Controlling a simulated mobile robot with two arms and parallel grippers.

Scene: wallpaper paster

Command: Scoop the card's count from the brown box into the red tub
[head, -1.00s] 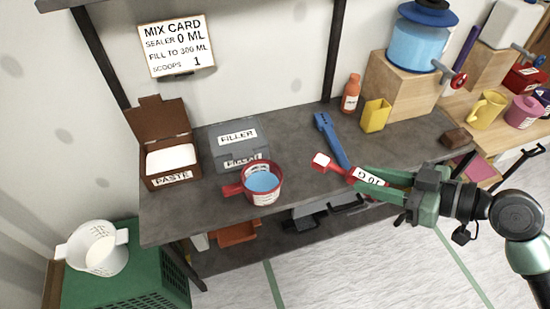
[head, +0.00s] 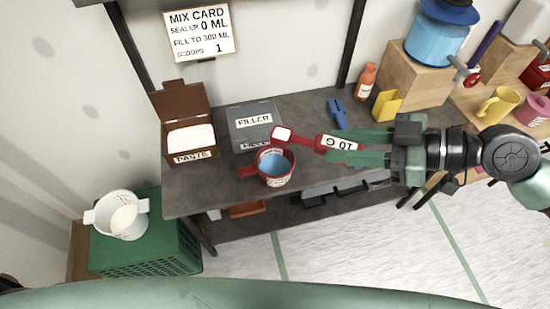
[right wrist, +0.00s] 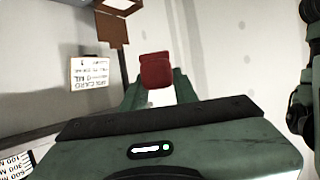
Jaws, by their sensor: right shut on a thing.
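The brown box (head: 190,153), labelled PASTE, stands open with white paste inside. The red tub (head: 276,180) holds blue liquid and has its handle to the left. My right gripper (head: 338,144) is shut on the red scoop (head: 305,139), marked 10 G. The scoop's bowl shows white inside and is by the tub's upper right rim, seemingly above it. The right wrist view shows the red scoop handle (right wrist: 155,70) between the fingers. The mix card (head: 198,33) reads sealer 0 ML, fill to 300 ML, scoops 1. My left gripper is out of view.
A grey filler box (head: 255,125) stands behind the tub. A blue tool (head: 338,112), a yellow container (head: 386,105) and an orange bottle (head: 366,82) are to the right. A white jug (head: 122,215) stands on a green crate (head: 150,255).

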